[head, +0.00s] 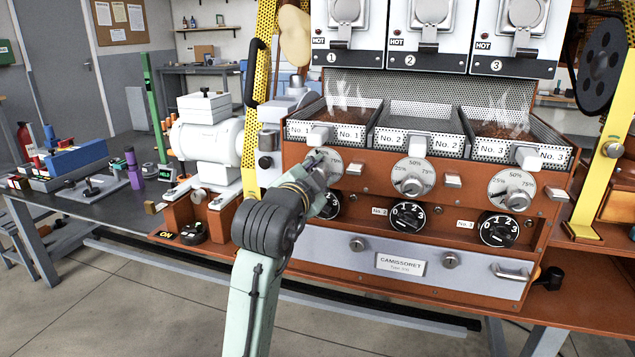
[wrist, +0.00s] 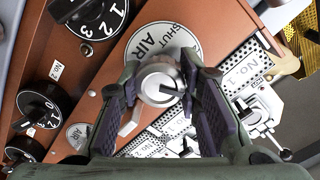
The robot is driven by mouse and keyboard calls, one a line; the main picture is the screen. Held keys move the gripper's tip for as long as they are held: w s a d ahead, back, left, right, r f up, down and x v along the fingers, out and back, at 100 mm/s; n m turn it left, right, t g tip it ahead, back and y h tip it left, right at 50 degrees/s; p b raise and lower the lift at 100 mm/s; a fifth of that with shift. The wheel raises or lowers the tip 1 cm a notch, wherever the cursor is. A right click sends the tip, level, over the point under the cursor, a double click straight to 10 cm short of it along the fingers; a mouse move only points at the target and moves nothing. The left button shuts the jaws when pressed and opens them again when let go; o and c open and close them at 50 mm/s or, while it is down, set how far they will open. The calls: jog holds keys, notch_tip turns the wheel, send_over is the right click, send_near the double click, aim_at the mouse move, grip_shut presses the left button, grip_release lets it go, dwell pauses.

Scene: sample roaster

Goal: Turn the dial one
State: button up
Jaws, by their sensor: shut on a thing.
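The leftmost silver air dial (head: 330,158), with its white percent plate, is on the orange roaster front under the No. 1 tray. My gripper (head: 322,172) reaches it from the front left and partly covers it. In the wrist view the round silver knob (wrist: 160,84) sits between my two dark finger pads, shut on it, with the white "SHUT AIR" plate (wrist: 150,42) behind. The black numbered dial below it (head: 330,206) is partly hidden by my gripper; in the wrist view it shows at top left (wrist: 95,15).
Air dials two (head: 412,178) and three (head: 513,188) sit to the right, with black dials (head: 408,216) (head: 499,230) below them. Steaming trays of beans (head: 350,134) stand close above. A yellow perforated post (head: 256,110) rises at left.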

jog(key=m+b, duration=0.2)
jog(key=m, duration=0.2)
jog(key=shift+f+y, duration=0.1)
jog(key=shift+y, duration=0.3)
jog(key=m+b, duration=0.2)
jog(key=m, duration=0.1)
jog(key=shift+m+t, duration=0.3)
jog(key=shift+m, duration=0.1)
jog(key=m+b, duration=0.2)
jog(key=m, duration=0.2)
jog(key=shift+b, duration=0.35)
jog(key=shift+m+t+b, duration=0.4)
jog(key=shift+m+b, duration=0.4)
jog(key=shift+m, duration=1.2)
jog(key=o, duration=1.2)
jog(key=shift+c, duration=0.2)
